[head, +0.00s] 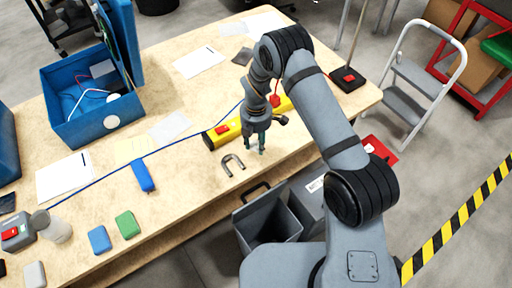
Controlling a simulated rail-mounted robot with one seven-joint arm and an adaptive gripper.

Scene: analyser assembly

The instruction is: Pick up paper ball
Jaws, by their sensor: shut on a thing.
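My gripper (257,146) points down over the front part of the wooden table, just right of a dark horseshoe magnet (233,164). Its fingers are shut on a small pale thing at the fingertips. This looks like the paper ball, but it is mostly hidden by the fingers and too small to make out clearly. I cannot tell whether it touches the table.
A yellow level-like bar (226,132) lies behind my gripper. A blue open box (95,118) stands at the back left. A dark open bin (268,226) is below the table's front edge. Blue (100,240) and green (127,224) blocks lie at the front left.

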